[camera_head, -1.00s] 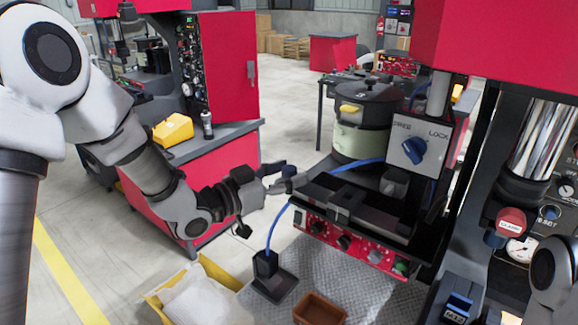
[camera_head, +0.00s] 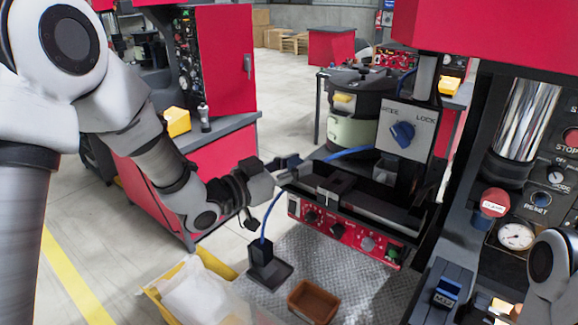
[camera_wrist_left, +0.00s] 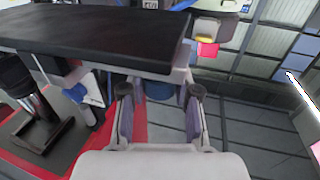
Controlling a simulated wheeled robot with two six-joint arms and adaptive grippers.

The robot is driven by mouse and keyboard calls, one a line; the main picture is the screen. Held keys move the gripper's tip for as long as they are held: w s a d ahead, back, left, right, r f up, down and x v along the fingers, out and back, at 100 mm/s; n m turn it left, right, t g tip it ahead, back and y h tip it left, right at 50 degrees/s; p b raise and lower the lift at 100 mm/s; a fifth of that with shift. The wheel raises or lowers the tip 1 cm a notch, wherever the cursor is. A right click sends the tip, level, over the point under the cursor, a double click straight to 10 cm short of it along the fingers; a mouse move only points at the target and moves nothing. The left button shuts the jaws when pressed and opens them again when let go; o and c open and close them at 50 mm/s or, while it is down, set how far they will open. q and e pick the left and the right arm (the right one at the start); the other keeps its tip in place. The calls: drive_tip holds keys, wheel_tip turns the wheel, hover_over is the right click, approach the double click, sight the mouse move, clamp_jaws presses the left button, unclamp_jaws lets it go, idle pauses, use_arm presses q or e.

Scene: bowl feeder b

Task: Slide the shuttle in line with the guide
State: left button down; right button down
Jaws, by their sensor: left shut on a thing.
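The feeder unit has a dark flat top with a raised dark block (camera_head: 335,183), which looks like the shuttle on its track. A darker straight rail (camera_head: 385,208), perhaps the guide, runs on to the right of it. My left gripper (camera_head: 296,172) is at the left end of this top, its fingers against the near edge. In the left wrist view a wide black slab (camera_wrist_left: 100,35) fills the upper left, and the fingers (camera_wrist_left: 160,105) stand either side of a small blue and pale part under its edge. The exact grip is partly hidden.
A panel with a blue FREE/LOCK knob (camera_head: 402,134) stands behind the top. A brown tray (camera_head: 314,302) and yellow bin (camera_head: 198,285) are below. A press column stands at right.

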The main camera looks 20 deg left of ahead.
use_arm(q)
drive_tip(key=shift+d+r, duration=0.1)
drive_tip(key=shift+r, duration=0.1)
drive_tip(key=shift+w+a, duration=0.1)
drive_tip(key=shift+a, duration=0.1)
drive_tip(key=c, duration=0.8)
unclamp_jaws()
drive_tip(key=shift+a+f, duration=0.15)
drive_tip(key=shift+a, duration=0.15)
drive_tip(key=shift+w+a, duration=0.1)
drive_tip(key=shift+d, duration=0.3)
drive_tip(key=v, duration=1.2)
use_arm(e)
drive_tip(key=shift+w+a+r, duration=0.1)
drive_tip(key=shift+a, duration=0.1)
